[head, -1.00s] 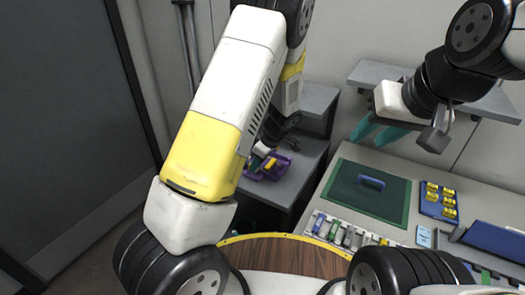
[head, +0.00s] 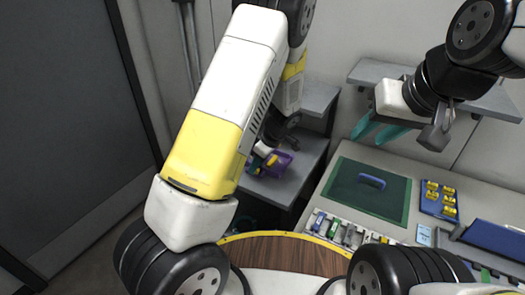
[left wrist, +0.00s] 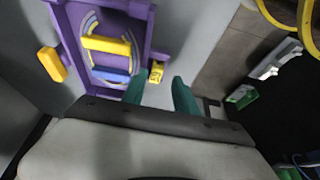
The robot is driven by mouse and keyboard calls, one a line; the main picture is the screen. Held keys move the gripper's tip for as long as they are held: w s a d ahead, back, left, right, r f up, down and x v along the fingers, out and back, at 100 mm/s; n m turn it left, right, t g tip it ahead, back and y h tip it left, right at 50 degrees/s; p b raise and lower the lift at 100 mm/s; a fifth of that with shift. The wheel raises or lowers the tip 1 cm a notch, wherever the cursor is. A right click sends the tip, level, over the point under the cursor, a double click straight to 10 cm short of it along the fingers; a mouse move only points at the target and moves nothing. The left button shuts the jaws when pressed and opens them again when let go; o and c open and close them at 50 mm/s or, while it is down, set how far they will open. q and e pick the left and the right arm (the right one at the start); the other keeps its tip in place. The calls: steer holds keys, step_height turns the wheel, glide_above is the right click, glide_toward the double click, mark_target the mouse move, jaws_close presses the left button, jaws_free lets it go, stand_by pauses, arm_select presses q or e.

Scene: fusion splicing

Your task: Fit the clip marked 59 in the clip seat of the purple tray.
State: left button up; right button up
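The purple tray (left wrist: 107,18) fills the upper left of the left wrist view and stands on a grey surface. It also shows in the head view (head: 282,164), partly hidden by my left arm. A small yellow clip (left wrist: 156,72) with a dark marking sits at the tray's right edge; I cannot read the number. My left gripper (left wrist: 160,82) has its teal fingers apart, with the clip just beyond their tips, nearer the left finger. In the head view its fingers are hidden. My right gripper (head: 376,131) is open and empty above the workbench.
The tray holds a yellow bar (left wrist: 106,45) and a blue bar (left wrist: 110,75). In the head view, a green mat (head: 340,190), a blue holder with yellow clips (head: 438,202) and a row of small parts (head: 335,230) lie on the workbench. A grey shelf (head: 490,103) is behind my right gripper.

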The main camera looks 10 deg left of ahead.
arm_select(q)
steer(key=v, duration=1.2)
steer(key=s+a+r+m+t+h, duration=0.2)
steer(key=s+a+r+m+h, duration=0.1)
steer(key=s+r+m, duration=0.4)
steer(key=s+a+r+m+t+h, duration=0.2)
steer(key=s+r+m, duration=0.5)
steer(key=s+r, duration=0.6)
steer(key=shift+s+a+t+h, duration=0.3)
steer(key=shift+s+a+h, duration=0.4)
steer(key=shift+s+a, duration=0.45)
